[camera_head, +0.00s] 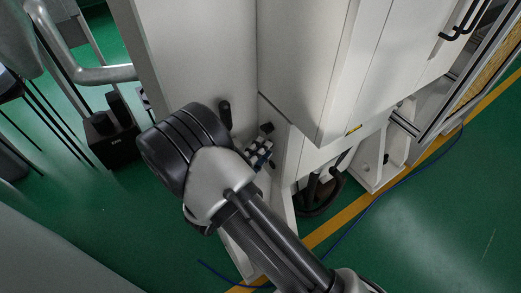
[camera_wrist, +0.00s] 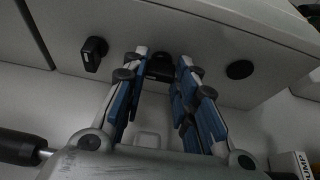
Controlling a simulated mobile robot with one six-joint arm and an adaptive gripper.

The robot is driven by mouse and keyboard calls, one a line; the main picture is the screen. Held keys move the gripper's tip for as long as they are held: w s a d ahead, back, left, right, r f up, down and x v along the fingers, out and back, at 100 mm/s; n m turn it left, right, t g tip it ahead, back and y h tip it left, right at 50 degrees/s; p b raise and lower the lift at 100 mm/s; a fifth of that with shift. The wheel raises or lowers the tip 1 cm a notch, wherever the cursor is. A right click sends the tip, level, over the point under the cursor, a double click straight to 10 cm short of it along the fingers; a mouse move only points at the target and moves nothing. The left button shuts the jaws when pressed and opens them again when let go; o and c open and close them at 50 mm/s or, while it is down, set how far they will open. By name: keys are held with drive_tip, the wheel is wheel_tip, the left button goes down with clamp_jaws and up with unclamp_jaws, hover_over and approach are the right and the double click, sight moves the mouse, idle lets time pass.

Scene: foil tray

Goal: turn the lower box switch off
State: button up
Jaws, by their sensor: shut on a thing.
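A black switch (camera_wrist: 160,67) sits on a pale grey box face (camera_wrist: 205,85) in the wrist view, between the tips of my gripper (camera_wrist: 162,60). The blue-padded fingers are shut on it, one on each side, and hide part of it. Its exact turn angle is hard to read. In the head view my gripper (camera_head: 260,150) reaches to the grey cabinet, largely behind my wrist, and the held switch cannot be made out clearly.
Another black knob (camera_wrist: 93,52) stands left of the held switch, and a round black part (camera_wrist: 240,69) is to its right. A black handle (camera_head: 225,115) is on the panel beside my wrist. A blue cable (camera_head: 375,200) crosses the green floor.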

drive_tip(key=o, duration=1)
drive_tip(key=shift+o, duration=0.2)
drive_tip(key=v, duration=1.2)
